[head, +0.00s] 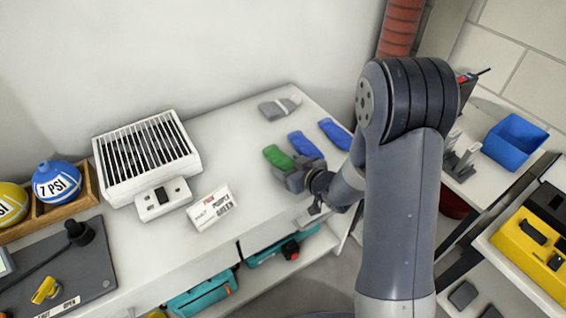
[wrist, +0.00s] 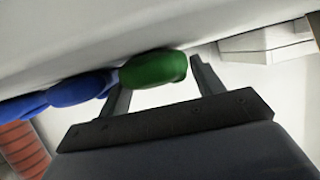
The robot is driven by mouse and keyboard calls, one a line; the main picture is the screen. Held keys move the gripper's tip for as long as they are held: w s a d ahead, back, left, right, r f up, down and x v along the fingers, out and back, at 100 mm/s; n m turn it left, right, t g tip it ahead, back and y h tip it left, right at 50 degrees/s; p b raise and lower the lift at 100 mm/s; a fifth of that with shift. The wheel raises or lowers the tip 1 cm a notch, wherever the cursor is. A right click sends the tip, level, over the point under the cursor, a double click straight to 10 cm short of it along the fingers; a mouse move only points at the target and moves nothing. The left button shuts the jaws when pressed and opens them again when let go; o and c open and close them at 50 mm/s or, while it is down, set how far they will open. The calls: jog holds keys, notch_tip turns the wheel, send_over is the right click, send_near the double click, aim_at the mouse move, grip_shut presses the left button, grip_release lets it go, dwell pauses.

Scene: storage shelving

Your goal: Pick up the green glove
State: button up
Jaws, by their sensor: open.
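The green glove (head: 278,157) lies on the white shelf top, left of two blue gloves. It also shows in the wrist view (wrist: 153,68), where its rounded end sits between the two fingers of my gripper (wrist: 160,82). My gripper is open, with a finger on each side of the glove. In the head view, my gripper (head: 292,173) is low at the shelf surface, at the near end of the green glove, and hides part of it. I cannot tell whether the fingers touch the glove.
Two blue gloves (head: 305,145) (head: 335,133) lie close on the right. A grey glove (head: 280,107) lies behind. A white heater (head: 146,157) and a small sign (head: 212,208) stand to the left. Teal cases (head: 203,292) sit on the lower shelf.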

jog(key=shift+x, duration=0.85)
jog(key=shift+c, duration=0.3)
jog(key=c, duration=0.7)
